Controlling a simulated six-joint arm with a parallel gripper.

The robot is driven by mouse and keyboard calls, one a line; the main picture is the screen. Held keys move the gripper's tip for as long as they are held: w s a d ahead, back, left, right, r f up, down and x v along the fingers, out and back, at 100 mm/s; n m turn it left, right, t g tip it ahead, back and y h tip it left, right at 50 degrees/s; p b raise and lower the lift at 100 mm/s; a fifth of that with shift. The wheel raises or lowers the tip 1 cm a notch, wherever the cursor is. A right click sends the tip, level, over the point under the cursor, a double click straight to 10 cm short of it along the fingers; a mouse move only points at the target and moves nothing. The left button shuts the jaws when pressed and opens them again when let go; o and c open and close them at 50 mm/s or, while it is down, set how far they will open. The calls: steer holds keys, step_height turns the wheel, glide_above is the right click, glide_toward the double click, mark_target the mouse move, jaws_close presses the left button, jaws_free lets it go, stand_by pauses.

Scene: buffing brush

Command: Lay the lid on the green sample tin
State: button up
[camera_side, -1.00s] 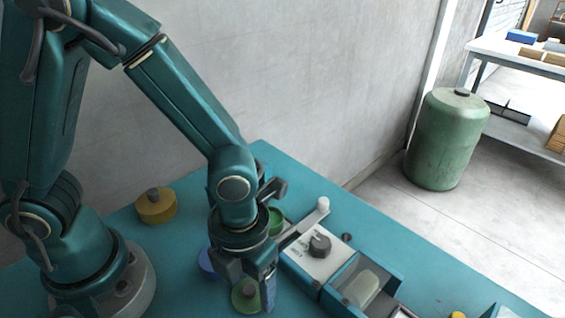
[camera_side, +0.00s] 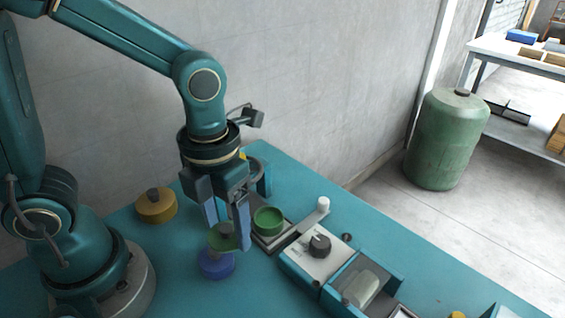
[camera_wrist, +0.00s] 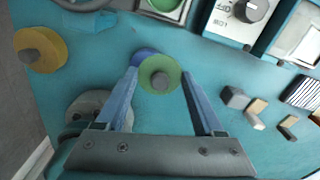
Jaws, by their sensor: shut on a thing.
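The green lid (camera_side: 223,243), a disc with a grey knob, is held between the fingers of my gripper (camera_side: 227,234), above the table. In the wrist view the lid (camera_wrist: 150,87) lies between the fingertips of my gripper (camera_wrist: 160,72). The green sample tin (camera_side: 268,220) stands open to the right of my gripper, on a grey square plate. Only part of the tin (camera_wrist: 168,5) shows at the top edge of the wrist view. The lid is apart from the tin, to its left.
A blue round piece (camera_side: 216,266) is below the lid, partly hidden by it in the wrist view. A yellow tin with a knob (camera_side: 156,209) stands at the left. A control box with a dial (camera_side: 310,262) stands right of the green tin. Small blocks (camera_wrist: 236,98) lie on the table.

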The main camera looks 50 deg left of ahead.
steer(key=w+a+r+n, duration=0.4)
steer(key=w+a+n, duration=0.1)
steer(key=n, duration=0.2)
steer(key=shift+w+d+f+n, duration=0.5)
steer(key=shift+w+f+n, duration=0.3)
steer(key=shift+f, duration=0.5)
steer(key=shift+w+d+f+n, duration=0.45)
steer(key=shift+w+f+n, duration=0.35)
steer(key=shift+f, duration=0.45)
steer(key=shift+w+d+f+n, duration=0.6)
steer(key=shift+f+n, duration=0.3)
steer(key=shift+f, duration=0.4)
steer(key=shift+a+f, duration=0.1)
steer(key=shift+f, duration=0.2)
steer(key=o, duration=1.3)
